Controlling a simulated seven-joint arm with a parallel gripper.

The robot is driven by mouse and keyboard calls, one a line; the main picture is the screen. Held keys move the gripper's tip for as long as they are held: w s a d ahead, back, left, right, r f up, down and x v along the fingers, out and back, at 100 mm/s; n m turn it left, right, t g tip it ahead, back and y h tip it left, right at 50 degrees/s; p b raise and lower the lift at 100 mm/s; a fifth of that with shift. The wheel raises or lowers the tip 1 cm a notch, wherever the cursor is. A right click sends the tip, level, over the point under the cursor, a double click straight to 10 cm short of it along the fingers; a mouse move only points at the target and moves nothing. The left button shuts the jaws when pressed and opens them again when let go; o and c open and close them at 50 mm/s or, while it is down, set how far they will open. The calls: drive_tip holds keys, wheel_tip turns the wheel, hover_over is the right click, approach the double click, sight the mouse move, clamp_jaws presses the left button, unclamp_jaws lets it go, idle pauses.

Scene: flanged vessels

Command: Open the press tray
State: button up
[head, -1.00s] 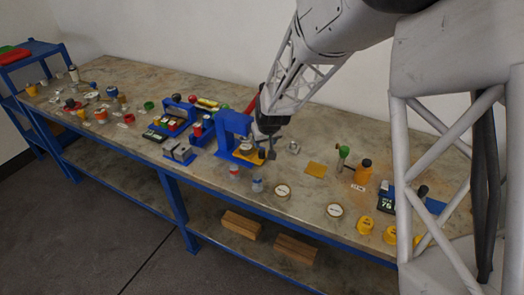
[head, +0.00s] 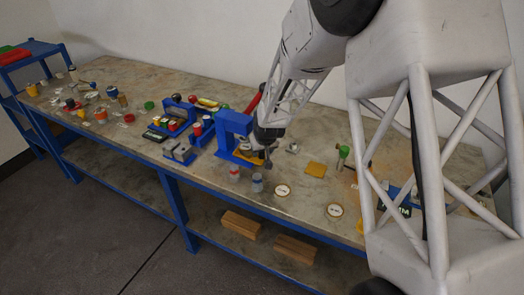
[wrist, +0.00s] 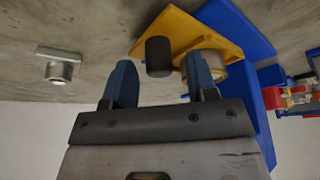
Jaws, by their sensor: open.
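The blue press (head: 233,128) stands near the middle of the bench, with its yellow tray (head: 246,156) low at its base. In the wrist view the yellow tray (wrist: 182,28) carries an upright dark cylindrical knob (wrist: 159,57) and a round, pale yellowish part beside it. My gripper (wrist: 161,80) is open and empty, with its two blue fingers on either side of the knob in the picture. I cannot tell whether either finger touches the knob; the right finger overlaps the round part. In the head view my gripper (head: 268,154) is beside the tray and partly hides it.
A small metal fitting (wrist: 57,66) lies left of my fingers in the wrist view.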

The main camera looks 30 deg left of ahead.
drive_tip(key=shift+f, duration=0.2)
clamp_jaws()
idle(0.3)
drive_tip(key=d, duration=1.1)
drive_tip(key=shift+w+d, duration=0.1)
drive_tip(key=shift+d, duration=0.2)
unclamp_jaws()
